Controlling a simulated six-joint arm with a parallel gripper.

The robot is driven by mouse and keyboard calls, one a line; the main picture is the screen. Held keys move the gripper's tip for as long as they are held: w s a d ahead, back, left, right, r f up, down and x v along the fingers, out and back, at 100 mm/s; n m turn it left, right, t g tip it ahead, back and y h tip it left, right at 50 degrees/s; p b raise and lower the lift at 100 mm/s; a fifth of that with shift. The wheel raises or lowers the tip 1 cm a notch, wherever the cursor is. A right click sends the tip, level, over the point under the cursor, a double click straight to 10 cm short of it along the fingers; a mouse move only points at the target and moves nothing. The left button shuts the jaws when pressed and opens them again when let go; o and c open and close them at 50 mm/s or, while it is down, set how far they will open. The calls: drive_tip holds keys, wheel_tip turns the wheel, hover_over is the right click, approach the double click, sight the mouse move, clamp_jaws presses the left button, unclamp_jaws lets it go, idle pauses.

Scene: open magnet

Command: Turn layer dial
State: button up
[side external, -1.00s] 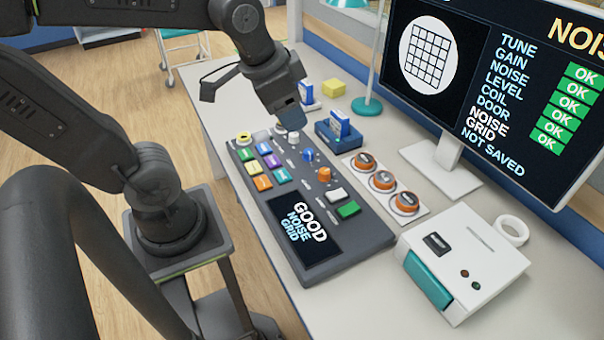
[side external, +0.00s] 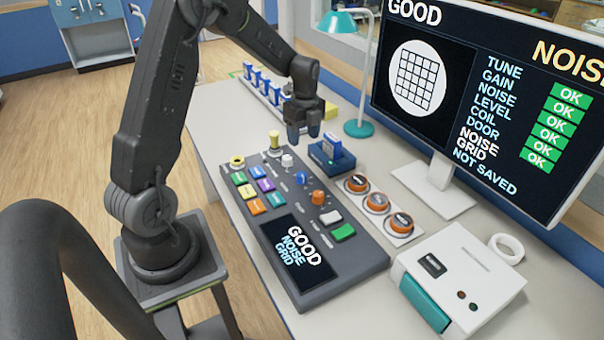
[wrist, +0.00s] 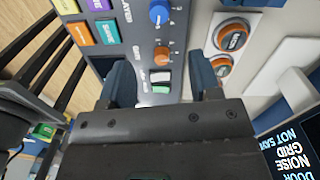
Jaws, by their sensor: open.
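The grey console (side external: 350,262) lies on the desk with a white knob (side external: 287,160), a blue dial (side external: 302,178) and an orange dial (side external: 318,198) in a row. In the wrist view, a label that seems to read LAYER sits left of the blue dial (wrist: 159,12); the orange dial (wrist: 162,54) is below it. My gripper (side external: 303,132) is open and empty, raised above the console's far end and apart from the dials. In the wrist view its fingers (wrist: 162,82) stand apart, with the white and green buttons showing between them.
A blue holder (side external: 331,160) with a blue block stands right of the console. A white box (side external: 465,275) stands at the front right, and a monitor (side external: 470,90) behind. A yellow-topped knob (side external: 274,142) stands at the console's far end.

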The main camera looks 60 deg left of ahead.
sight(302, 174)
drive_tip(key=f, duration=1.3)
drive_tip(key=shift+s+d, duration=0.1)
drive_tip(key=shift+s, duration=0.15)
drive_tip(key=shift+c, duration=0.3)
drive_tip(key=c, duration=0.9)
drive_tip(key=shift+o, duration=0.2)
